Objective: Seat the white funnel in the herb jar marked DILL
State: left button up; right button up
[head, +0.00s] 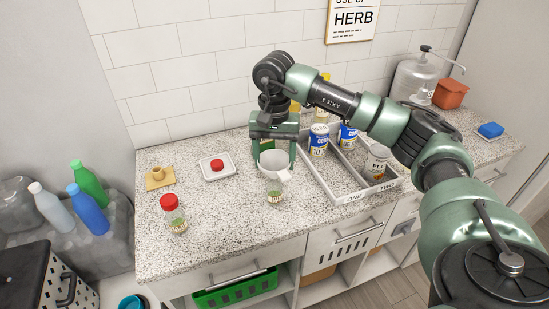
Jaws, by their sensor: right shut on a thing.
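The white funnel (272,163) is between the fingers of my right gripper (274,158), which is shut on it. The funnel is upright, wide mouth up. An open glass herb jar (274,192) with green contents stands on the speckled counter directly below it. The funnel's lower end overlaps the jar's mouth in the picture; I cannot tell whether it is inside or just above. The jar's label is too small to read. My left gripper is out of view.
A white dish (229,173) with a red lid (217,165) and a wooden piece (158,180) lie left on the counter. A divided white tray (349,197) with cans and containers stands right of the jar. The counter between the two jars is clear.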

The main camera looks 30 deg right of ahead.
jog(key=o, duration=1.4)
notch_tip(320, 180, up, 8)
jog(key=b, duration=0.1)
jog(key=shift+b, duration=0.4)
jog(key=shift+f, duration=0.15)
